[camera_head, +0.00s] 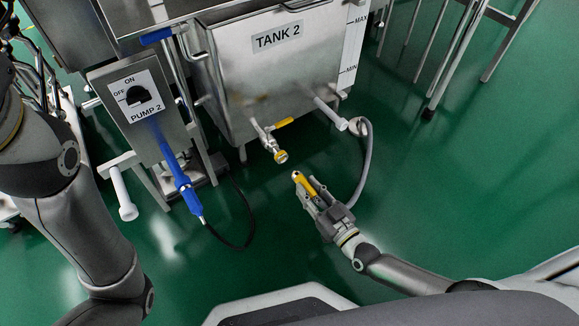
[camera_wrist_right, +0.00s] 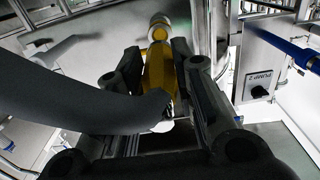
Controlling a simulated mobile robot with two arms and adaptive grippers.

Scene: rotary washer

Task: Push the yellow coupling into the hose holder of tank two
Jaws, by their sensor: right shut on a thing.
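My right gripper (camera_head: 307,188) is shut on the yellow coupling (camera_head: 309,186), below and right of the tank's valve in the head view. In the right wrist view the coupling (camera_wrist_right: 160,70) lies between the two fingers, its pale open end pointing away from me. A grey hose (camera_head: 366,165) loops from the gripper up to the side of tank two (camera_head: 275,75). A white peg (camera_head: 331,114), possibly the hose holder, sticks out from the tank's lower right, near the hose loop. The coupling is apart from the tank and peg. My left arm shows, but its gripper is not visible.
A valve with a yellow handle (camera_head: 284,122) and a yellow-ringed outlet (camera_head: 281,156) juts from the tank. At left are the pump 2 switch box (camera_head: 139,98), a blue wand (camera_head: 180,180) with black cable, and another white peg (camera_head: 123,195).

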